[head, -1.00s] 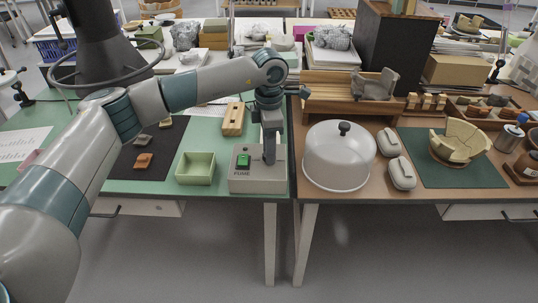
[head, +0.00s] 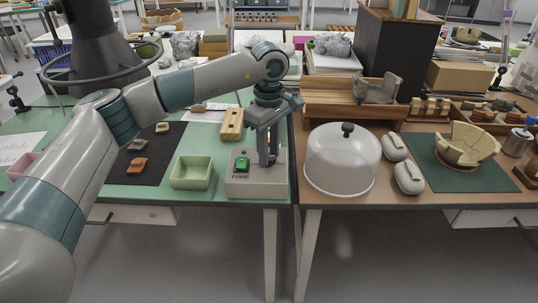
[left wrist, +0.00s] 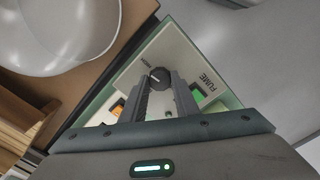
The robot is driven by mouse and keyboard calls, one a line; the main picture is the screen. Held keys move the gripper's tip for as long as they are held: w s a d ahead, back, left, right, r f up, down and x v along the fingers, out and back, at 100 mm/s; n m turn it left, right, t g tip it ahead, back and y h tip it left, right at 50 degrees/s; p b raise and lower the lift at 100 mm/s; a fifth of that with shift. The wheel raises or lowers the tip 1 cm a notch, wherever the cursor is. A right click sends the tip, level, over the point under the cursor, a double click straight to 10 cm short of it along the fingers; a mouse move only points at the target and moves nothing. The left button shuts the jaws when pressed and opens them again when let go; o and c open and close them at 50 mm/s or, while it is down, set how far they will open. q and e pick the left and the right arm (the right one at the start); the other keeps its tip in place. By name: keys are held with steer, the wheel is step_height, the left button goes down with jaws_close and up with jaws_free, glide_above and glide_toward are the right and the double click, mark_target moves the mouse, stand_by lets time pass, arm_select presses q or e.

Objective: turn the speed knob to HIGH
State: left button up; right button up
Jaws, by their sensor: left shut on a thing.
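The grey control box (head: 240,188) marked FUME stands at the right front of the green table, with a green switch (head: 241,164) on it. My left gripper (head: 268,163) points straight down onto the box top. In the left wrist view the dark round speed knob (left wrist: 158,78) sits between the tips of my left gripper (left wrist: 161,84), which is shut on it. A white pointer line shows on the knob. In the head view the gripper hides the knob. My right gripper is not in view.
A clear dome (head: 340,160) stands close to the right on the brown table. A green tray (head: 191,173) and a wooden block (head: 231,124) lie left of the box. A dark mat (head: 140,172) with sherds is farther left.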

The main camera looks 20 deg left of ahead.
arm_select(q)
steer(key=shift+r+m+b, duration=0.1)
steer(key=shift+m+b, duration=0.2)
steer(key=shift+m, duration=0.7)
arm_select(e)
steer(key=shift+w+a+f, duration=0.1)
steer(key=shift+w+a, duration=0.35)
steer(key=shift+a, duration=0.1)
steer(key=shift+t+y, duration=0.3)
arm_select(q)
steer(key=o, duration=1.1)
steer(key=shift+c, duration=0.2)
step_height(320, 180, up, 17)
steer(key=shift+r, duration=0.2)
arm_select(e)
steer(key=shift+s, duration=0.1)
